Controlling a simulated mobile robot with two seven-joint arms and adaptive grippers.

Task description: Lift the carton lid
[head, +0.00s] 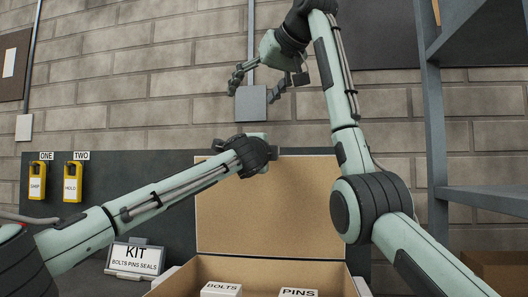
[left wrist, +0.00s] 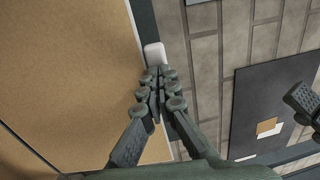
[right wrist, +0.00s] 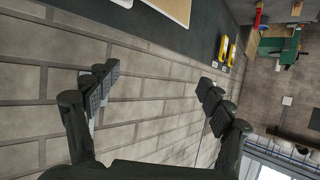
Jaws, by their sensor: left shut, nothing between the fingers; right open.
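The brown carton (head: 335,278) is open, with its lid (head: 300,200) standing upright at the back. The lid also fills the left of the left wrist view (left wrist: 65,60). My left gripper (left wrist: 157,82) is shut and empty at the lid's edge, close to a white tab (left wrist: 154,54); I cannot tell whether it touches. In the head view my left wrist (head: 250,155) hides its fingers. My right gripper (head: 252,92) is open and empty, raised high in front of the brick wall. Its spread fingers show in the right wrist view (right wrist: 157,88).
Boxes marked BOLTS (head: 221,289) and PINS (head: 299,292) show inside the carton. A KIT sign (head: 137,258) stands to its left. A grey metal shelf (head: 480,200) stands at the right.

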